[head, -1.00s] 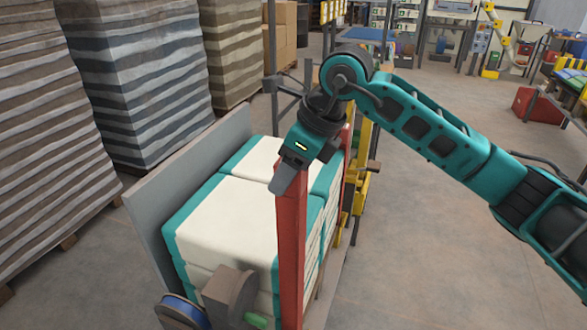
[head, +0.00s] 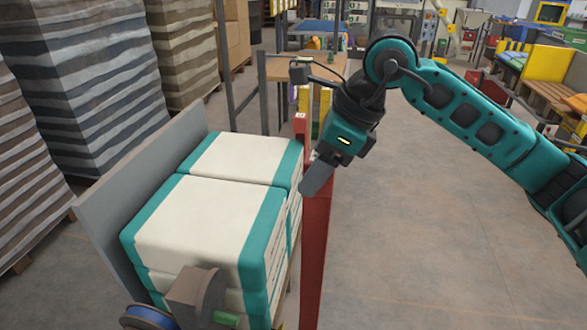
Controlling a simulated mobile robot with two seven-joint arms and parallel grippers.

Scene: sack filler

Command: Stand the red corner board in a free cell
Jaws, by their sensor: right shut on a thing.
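The red corner board (head: 314,250) stands upright beside the right side of the sack stack. Its lower end runs out of the bottom of the picture. My right gripper (head: 317,182) is shut on the board near its upper part, with a grey finger lying across it. A narrow red strip with a pale top (head: 300,130) shows just behind; I cannot tell whether it is part of the same board. No cells can be made out clearly. My left gripper is not in view.
Cream and teal sacks (head: 205,220) are stacked in front of me, with a grey panel (head: 140,180) on their left. A blue spool (head: 150,318) is at lower left. Wrapped pallet loads (head: 90,90) stand at left. Floor (head: 430,240) on the right is clear.

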